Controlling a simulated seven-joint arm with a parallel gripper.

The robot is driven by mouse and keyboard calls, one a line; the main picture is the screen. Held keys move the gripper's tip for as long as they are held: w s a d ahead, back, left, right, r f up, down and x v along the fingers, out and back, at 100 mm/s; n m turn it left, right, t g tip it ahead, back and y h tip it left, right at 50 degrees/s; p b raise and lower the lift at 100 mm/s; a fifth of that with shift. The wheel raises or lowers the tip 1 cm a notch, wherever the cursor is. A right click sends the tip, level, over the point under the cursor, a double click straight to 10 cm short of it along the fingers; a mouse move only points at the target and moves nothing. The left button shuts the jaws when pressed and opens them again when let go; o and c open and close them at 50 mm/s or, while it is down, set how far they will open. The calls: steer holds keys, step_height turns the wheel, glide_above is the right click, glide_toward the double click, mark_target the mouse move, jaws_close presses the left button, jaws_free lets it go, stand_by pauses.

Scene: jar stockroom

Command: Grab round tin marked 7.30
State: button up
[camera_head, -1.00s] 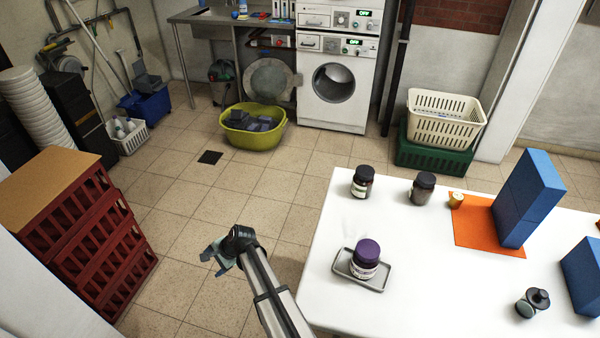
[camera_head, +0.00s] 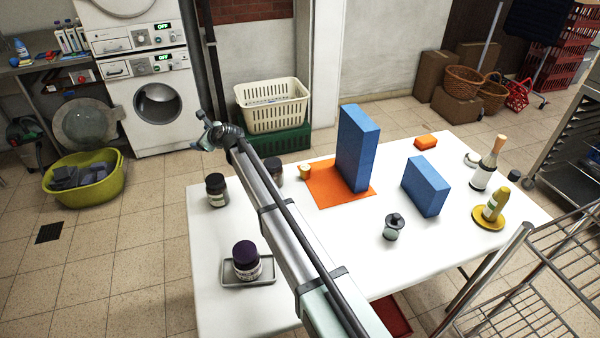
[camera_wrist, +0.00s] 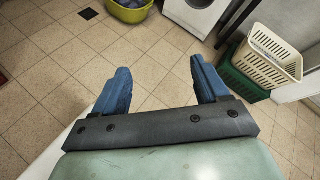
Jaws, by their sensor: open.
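No marking 7.30 is readable in any view. A small yellowish round container (camera_head: 305,172), possibly a tin, stands at the left edge of the orange mat (camera_head: 330,193) on the white table. A low round pale item (camera_head: 472,159) lies near the table's far right corner; I cannot tell what it is. My gripper (camera_head: 212,132) is beyond the table's far left edge, and my arm crosses over the table. In the wrist view my gripper (camera_wrist: 160,72) is open and empty, with floor between its blue fingers.
Tall and low blue blocks (camera_head: 355,150) (camera_head: 427,187) stand right of the small container. Dark-lidded jars (camera_head: 217,191) (camera_head: 273,173) stand left of it, and a purple-lidded jar (camera_head: 246,262) is on a grey tray (camera_head: 262,277). Bottles (camera_head: 483,175) stand at the right.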

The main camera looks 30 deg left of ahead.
steer(key=w+d+h, duration=0.2)
steer(key=w+d, duration=0.4)
steer(key=d, duration=0.1)
steer(key=m+g+h, duration=0.3)
steer(key=h, duration=0.6)
glide_toward(306, 167)
steer(key=f, duration=0.5)
steer(key=shift+w+a+f, duration=0.4)
steer(key=shift+s+a+f, duration=0.1)
steer(key=shift+a+f, duration=0.05)
steer(key=shift+f, duration=1.2)
steer(key=shift+s+a+f, duration=0.1)
steer(key=shift+a+f, duration=0.05)
steer(key=shift+f, duration=1.15)
steer(key=shift+c, duration=0.3)
steer(key=c, duration=1.1)
